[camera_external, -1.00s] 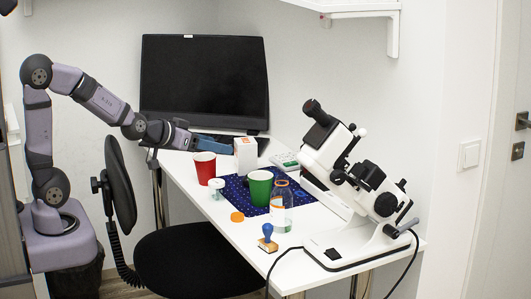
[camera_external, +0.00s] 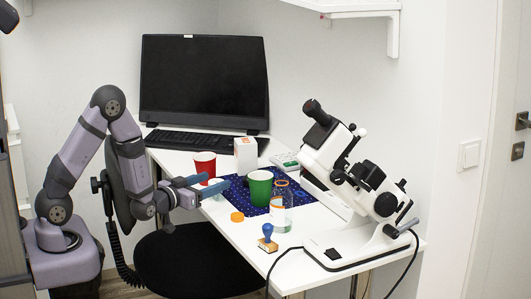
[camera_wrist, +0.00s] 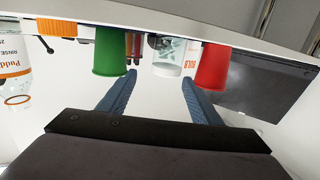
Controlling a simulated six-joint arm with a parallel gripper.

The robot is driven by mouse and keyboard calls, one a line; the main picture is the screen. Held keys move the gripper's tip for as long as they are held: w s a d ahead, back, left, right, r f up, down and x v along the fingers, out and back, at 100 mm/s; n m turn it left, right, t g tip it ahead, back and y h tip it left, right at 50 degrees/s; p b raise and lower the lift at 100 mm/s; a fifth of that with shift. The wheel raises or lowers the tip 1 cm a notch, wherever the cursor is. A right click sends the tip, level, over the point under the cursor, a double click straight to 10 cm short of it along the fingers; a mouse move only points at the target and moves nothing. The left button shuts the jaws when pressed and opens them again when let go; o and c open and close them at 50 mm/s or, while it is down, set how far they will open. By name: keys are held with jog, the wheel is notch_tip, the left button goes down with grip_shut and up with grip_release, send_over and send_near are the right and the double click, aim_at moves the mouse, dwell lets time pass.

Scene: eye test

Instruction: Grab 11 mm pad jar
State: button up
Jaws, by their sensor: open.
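A small clear jar (camera_wrist: 168,58) with a white rim, likely the pad jar, stands between the green cup (camera_wrist: 110,52) and the red cup (camera_wrist: 212,67) in the wrist view, which looks upside down. Its label is too small to read. In the external view my gripper (camera_external: 203,185) is at the table's left edge, and its blue fingers largely hide the jar. In the wrist view my gripper (camera_wrist: 158,78) is open, its fingers apart and empty, pointing toward the jar.
An orange cap (camera_external: 237,217), a blue-handled stamp (camera_external: 267,238) and a white box (camera_external: 245,155) are nearby. The keyboard (camera_external: 195,141) lies behind.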

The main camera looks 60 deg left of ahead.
aim_at(211, 204)
jog(key=shift+f, duration=1.6)
jog(key=shift+a+p+x, duration=0.2)
jog(key=shift+p+x, duration=0.05)
jog(key=shift+x, duration=1.6)
jog(key=shift+a+p+x, duration=0.2)
jog(key=shift+p+x, duration=0.05)
jog(key=shift+x, duration=1.6)
jog(key=shift+s, duration=0.15)
jog(key=shift+c, duration=0.7)
jog(key=c, duration=1)
